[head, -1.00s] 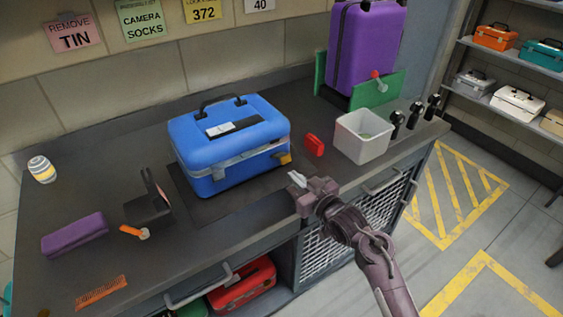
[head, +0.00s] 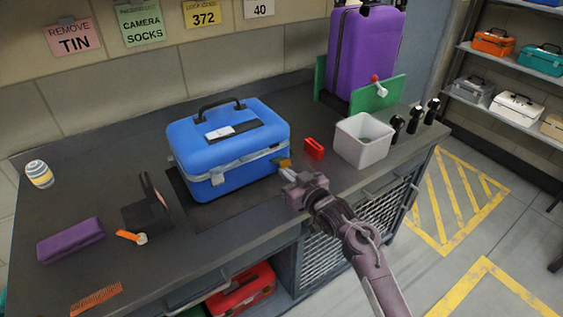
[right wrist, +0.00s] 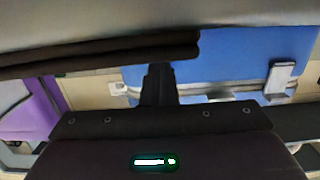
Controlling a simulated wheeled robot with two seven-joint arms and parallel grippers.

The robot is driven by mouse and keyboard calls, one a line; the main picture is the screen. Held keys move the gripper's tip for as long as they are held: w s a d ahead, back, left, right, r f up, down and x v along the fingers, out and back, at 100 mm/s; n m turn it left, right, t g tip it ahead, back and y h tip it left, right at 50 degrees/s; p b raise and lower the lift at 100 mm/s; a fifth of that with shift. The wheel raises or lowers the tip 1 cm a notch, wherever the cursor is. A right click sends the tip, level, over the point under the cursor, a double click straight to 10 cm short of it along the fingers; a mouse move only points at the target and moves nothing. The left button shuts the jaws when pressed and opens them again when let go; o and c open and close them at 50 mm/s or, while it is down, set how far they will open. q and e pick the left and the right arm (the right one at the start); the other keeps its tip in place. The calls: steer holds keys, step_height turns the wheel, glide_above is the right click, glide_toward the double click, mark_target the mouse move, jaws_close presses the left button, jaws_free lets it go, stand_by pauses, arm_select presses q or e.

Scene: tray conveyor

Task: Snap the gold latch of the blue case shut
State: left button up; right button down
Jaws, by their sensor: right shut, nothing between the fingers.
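The blue case (head: 225,150) stands on a dark mat on the counter with its lid down. A silver latch (head: 217,178) sits on the left of its front. The gold latch (head: 284,163) is at the right end of the front. My right gripper (head: 287,174) is shut and empty, its fingertips right at the gold latch; I cannot tell whether they touch it. In the right wrist view the blue case (right wrist: 220,65) fills the upper middle and a silver latch (right wrist: 283,77) shows at right; the gold latch is not clear there. My left gripper is out of view.
A red object (head: 314,149) and a grey bin (head: 345,143) stand right of the case. A purple suitcase (head: 362,55) is behind them. A dark stand (head: 147,208), purple pouch (head: 70,240) and orange-handled tool (head: 128,236) lie left. The counter's front edge is below my gripper.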

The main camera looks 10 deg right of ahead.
mark_target(281, 163)
steer(key=shift+b+x, duration=0.5)
steer(key=shift+x, duration=0.8)
steer(key=shift+w+r+b, duration=0.3)
steer(key=shift+r+b, duration=0.05)
steer(key=shift+r, duration=0.6)
steer(key=shift+a+r, duration=0.1)
steer(key=shift+r, duration=0.05)
steer(key=shift+s+p, duration=0.1)
steer(key=shift+p, duration=0.3)
steer(key=shift+s+f+p, duration=0.3)
steer(key=shift+f+p, duration=0.3)
steer(key=shift+p, duration=0.1)
steer(key=shift+r, duration=0.1)
